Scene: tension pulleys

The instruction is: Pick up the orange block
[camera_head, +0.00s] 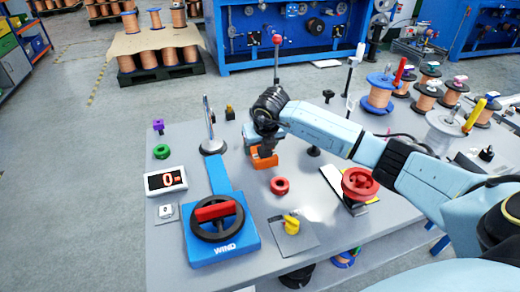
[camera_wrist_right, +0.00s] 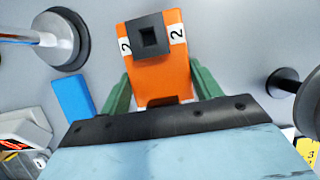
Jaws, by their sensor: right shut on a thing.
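The orange block (camera_head: 264,160) is at the middle of the grey table in the head view, right below my right gripper (camera_head: 262,148). In the right wrist view the orange block (camera_wrist_right: 158,62) has a black square piece with a hole on it and white labels marked "2" on both sides. The green fingers of my right gripper (camera_wrist_right: 160,92) stand on either side of the block and are shut on it. I cannot tell whether the block touches the table. My left gripper is not in view.
A red ring (camera_head: 279,186) lies just in front of the block. A blue WIND base with a wheel (camera_head: 218,232) and a chrome post (camera_head: 212,146) stand to the left.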

